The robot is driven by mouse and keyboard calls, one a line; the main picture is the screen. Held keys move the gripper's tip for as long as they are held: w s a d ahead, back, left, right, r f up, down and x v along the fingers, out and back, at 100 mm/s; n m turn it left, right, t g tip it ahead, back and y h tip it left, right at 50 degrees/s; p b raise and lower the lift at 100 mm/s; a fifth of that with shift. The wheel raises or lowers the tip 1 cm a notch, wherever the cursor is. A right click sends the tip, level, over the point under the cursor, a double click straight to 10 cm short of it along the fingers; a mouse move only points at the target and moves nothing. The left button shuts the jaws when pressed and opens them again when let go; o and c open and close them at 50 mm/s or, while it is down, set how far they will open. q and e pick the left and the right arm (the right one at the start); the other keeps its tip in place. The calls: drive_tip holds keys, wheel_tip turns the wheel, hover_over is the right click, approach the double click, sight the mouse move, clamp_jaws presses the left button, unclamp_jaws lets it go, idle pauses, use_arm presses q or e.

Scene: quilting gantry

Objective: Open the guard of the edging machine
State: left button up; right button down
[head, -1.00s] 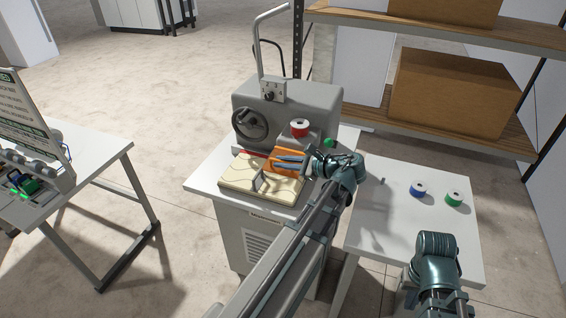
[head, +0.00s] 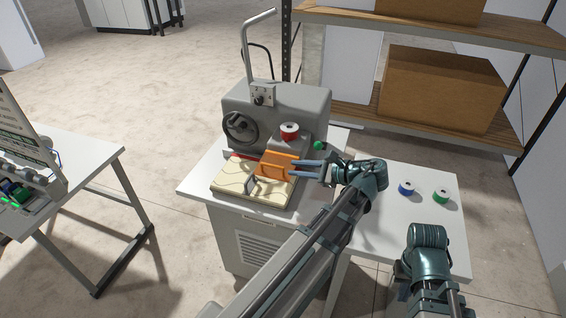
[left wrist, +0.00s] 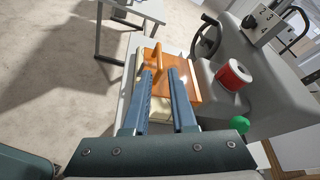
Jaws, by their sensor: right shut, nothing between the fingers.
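The edging machine (head: 300,108) is a grey unit with a black handwheel and a red spool on top. In the left wrist view the guard (left wrist: 184,84) is a flat orange panel with a raised orange bar handle (left wrist: 157,62). My left gripper (head: 293,169) is open at the guard's right side, with nothing held. In the left wrist view its two fingers (left wrist: 161,72) are apart, pointing at the handle; contact cannot be told. My right gripper is out of view; only that arm shows at lower right.
A cream pad (head: 246,186) lies on the machine's table. A side table (head: 400,235) at right holds a blue spool (head: 406,188) and a green spool (head: 441,196). A green knob (head: 319,146) sits beside the machine. Shelves with boxes stand behind; another table is at left.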

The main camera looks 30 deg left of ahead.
use_arm(q)
drive_tip(key=p+v, duration=0.1)
drive_tip(key=v, duration=0.4)
idle(0.4)
drive_tip(key=s+d+f+n+h+b, duration=0.2)
drive_tip(key=s+d+f+h, duration=0.4)
drive_tip(key=d+f, duration=0.4)
drive_tip(key=s+d+f+n+h+b, duration=0.3)
drive_tip(key=s+d+f+n+h, duration=0.2)
drive_tip(key=d+f, duration=0.5)
drive_tip(key=shift+s+d+f+n+h+b, duration=0.2)
drive_tip(key=shift+s+d+n+h+b, duration=0.15)
drive_tip(key=shift+s+d+h, duration=0.55)
drive_tip(key=shift+w+a, duration=0.2)
